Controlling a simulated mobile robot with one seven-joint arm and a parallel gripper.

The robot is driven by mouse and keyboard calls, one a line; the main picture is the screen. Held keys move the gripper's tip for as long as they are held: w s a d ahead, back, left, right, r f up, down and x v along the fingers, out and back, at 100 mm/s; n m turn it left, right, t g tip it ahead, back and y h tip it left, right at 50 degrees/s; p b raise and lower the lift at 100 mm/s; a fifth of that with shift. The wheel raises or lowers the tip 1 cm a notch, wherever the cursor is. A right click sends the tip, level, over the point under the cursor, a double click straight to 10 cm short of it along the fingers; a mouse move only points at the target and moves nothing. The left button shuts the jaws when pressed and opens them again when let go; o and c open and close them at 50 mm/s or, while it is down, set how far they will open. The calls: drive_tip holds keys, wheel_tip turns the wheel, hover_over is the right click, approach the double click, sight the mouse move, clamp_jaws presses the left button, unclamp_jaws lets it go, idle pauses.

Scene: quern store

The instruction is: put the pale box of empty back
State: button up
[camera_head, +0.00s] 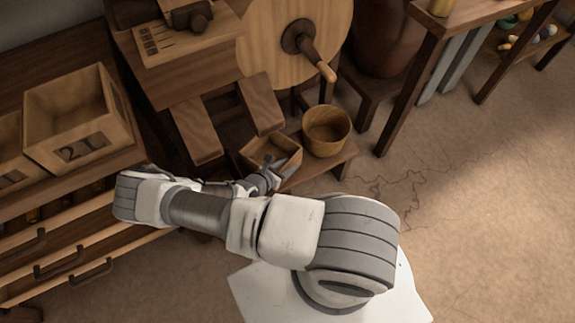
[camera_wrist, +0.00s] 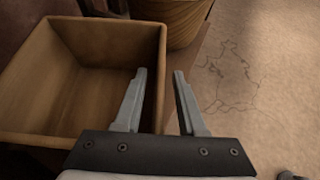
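A small square wooden box (camera_wrist: 50,124) fills the left of the wrist view. Its inside looks empty. In the head view the same box (camera_head: 287,150) sits on a low bench, partly hidden by my gripper (camera_head: 272,166). In the wrist view my gripper (camera_wrist: 160,73) is open, its fingers parted around the line of the box's right wall. The left finger overlaps the box's inside and the right finger is outside. I cannot tell whether either finger touches the wall.
A round wooden tub (camera_head: 325,131) stands on the bench (camera_head: 333,161) right behind the box. A larger wooden box marked 21 (camera_head: 78,118) stands on the drawer cabinet at left, beside another box (camera_head: 12,150). Some drawers are pulled out.

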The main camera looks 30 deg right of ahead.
drive_tip(key=shift+r, duration=0.1)
drive_tip(key=shift+a+r, duration=0.2)
drive_tip(key=p+v, duration=0.4)
drive_tip(key=v, duration=0.7)
drive_tip(key=w+a+r+m+g+y, duration=0.1)
drive_tip(key=a+r+m+g, duration=0.1)
drive_tip(key=r+m, duration=0.35)
drive_tip(key=w+a+r+m+g+y, duration=0.1)
drive_tip(key=w+a+r+m, duration=0.1)
drive_tip(key=r, duration=0.7)
drive_tip(key=s+d+r+m+y, duration=0.15)
drive_tip(key=r+m, duration=0.25)
drive_tip(key=r, duration=0.5)
drive_tip(key=s+r+m+y, duration=0.2)
drive_tip(key=r+m+y, duration=0.1)
drive_tip(key=r, duration=0.7)
drive_tip(key=s+d+r+m+y, duration=0.15)
drive_tip(key=r+m, duration=0.25)
drive_tip(key=r, duration=0.5)
drive_tip(key=s+r+m+t+y, duration=0.3)
drive_tip(key=s+r+m, duration=0.1)
drive_tip(key=s+r, duration=0.6)
drive_tip(key=shift+s+a+r+t, duration=0.2)
drive_tip(key=shift+a+t, duration=0.05)
drive_tip(key=shift+t, duration=0.15)
